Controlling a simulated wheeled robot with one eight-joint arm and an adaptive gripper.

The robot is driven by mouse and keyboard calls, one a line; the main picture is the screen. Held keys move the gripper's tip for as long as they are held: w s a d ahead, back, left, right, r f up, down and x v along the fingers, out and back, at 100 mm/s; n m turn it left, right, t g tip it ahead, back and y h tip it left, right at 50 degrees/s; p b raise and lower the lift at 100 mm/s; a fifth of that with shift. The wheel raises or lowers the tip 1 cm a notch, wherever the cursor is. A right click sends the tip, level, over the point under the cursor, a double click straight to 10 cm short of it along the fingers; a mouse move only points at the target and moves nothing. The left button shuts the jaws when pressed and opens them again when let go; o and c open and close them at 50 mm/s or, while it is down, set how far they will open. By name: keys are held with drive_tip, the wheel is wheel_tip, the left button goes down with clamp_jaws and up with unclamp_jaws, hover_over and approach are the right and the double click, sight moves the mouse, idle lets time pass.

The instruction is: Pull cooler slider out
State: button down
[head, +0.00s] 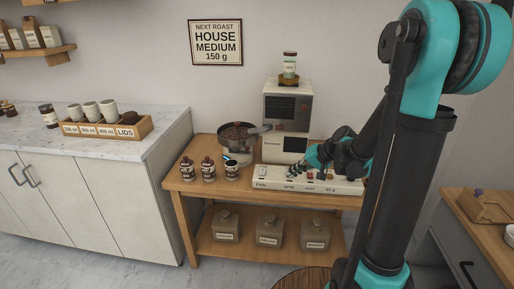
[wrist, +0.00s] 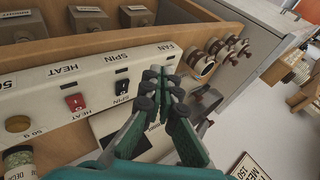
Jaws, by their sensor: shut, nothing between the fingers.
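The cooler is a dark round pan of brown beans (head: 238,133) at the left of the roaster on the wooden cart. A small blue-and-white piece (head: 228,158) shows at its lower front, above a dark cup; I cannot tell whether it is the slider. My gripper (head: 308,164) is over the white control panel, right of the cooler and apart from it. In the wrist view my gripper (wrist: 160,72) has its fingers together and empty, in front of the panel's FAN end. The fingers hide part of the cooler there, and no slider shows clearly.
The control panel (wrist: 88,80) has a red HEAT switch (wrist: 75,102) and a dark SPIN switch (wrist: 121,87). The roaster (head: 288,112) stands behind it. Two labelled jars (head: 208,169) and a cup (head: 231,171) stand at the cart's front left.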

drive_tip(key=w+a+y, duration=0.4)
drive_tip(key=w+y, duration=0.1)
drive_tip(key=w, duration=0.7)
drive_tip(key=y, duration=0.4)
approach(254, 141)
drive_tip(key=s+d, duration=0.2)
drive_tip(key=d, duration=0.1)
drive_tip(key=shift+w+d+f+m+t+y, duration=0.2)
drive_tip(key=shift+w+f+m+t+y, duration=0.1)
drive_tip(key=shift+w+m+t, duration=0.15)
drive_tip(key=x, duration=1)
drive_tip(key=shift+a, duration=0.2)
drive_tip(key=s, duration=0.1)
drive_tip(key=s+a, duration=0.1)
drive_tip(key=s, duration=0.1)
drive_tip(key=shift+a, duration=0.1)
drive_tip(key=shift+s+a, duration=0.2)
drive_tip(key=shift+s, duration=0.1)
drive_tip(key=shift+s+f, duration=0.1)
drive_tip(key=shift+s, duration=0.05)
